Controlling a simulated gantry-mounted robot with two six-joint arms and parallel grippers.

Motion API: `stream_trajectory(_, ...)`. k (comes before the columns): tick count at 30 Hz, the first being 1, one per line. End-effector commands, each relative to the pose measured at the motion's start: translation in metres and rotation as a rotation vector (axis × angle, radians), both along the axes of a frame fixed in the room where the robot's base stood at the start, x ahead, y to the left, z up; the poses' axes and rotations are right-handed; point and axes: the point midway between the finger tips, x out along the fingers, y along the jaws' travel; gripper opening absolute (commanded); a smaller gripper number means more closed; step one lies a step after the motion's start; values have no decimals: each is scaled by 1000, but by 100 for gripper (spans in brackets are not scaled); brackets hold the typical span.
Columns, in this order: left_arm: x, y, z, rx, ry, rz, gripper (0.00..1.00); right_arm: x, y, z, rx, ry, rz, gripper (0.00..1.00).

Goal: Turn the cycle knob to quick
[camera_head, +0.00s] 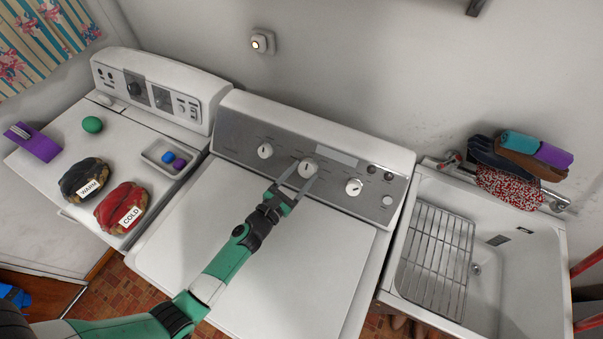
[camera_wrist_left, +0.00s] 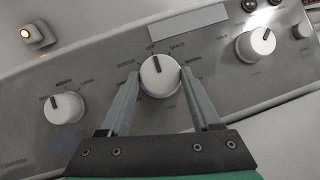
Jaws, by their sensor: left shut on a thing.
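The middle knob (camera_head: 308,167) is white and round, on the grey control panel of the washer. In the left wrist view the knob (camera_wrist_left: 162,76) has a dark pointer mark directed up toward the OFF label (camera_wrist_left: 150,49). GENTLE is to its left; QUICK (camera_wrist_left: 177,46) and NORMAL (camera_wrist_left: 194,60) are to its right. My left gripper (camera_head: 297,187) reaches up to the panel. Its two fingers (camera_wrist_left: 160,82) are shut on the knob, one on each side. My right gripper is out of view.
Other white knobs sit left (camera_head: 265,150) and right (camera_head: 354,186) on the panel. A sink with a wire rack (camera_head: 437,262) is at the right. Left, another machine holds a tray (camera_head: 153,150), a green ball (camera_head: 92,124) and bundles labelled WARM (camera_head: 84,178) and COLD (camera_head: 122,205).

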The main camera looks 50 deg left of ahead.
Motion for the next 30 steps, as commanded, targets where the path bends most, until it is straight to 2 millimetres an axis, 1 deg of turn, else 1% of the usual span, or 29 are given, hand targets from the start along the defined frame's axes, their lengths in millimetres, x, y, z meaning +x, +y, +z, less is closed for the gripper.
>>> stream_trajectory(8,0,3,7,93,37,-57,9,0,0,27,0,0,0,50)
stream_trajectory(15,0,5,7,246,94,-153,9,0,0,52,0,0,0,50)
stream_trajectory(21,0,6,7,373,140,-232,9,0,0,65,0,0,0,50)
stream_trajectory(30,0,7,7,503,188,-317,9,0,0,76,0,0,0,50)
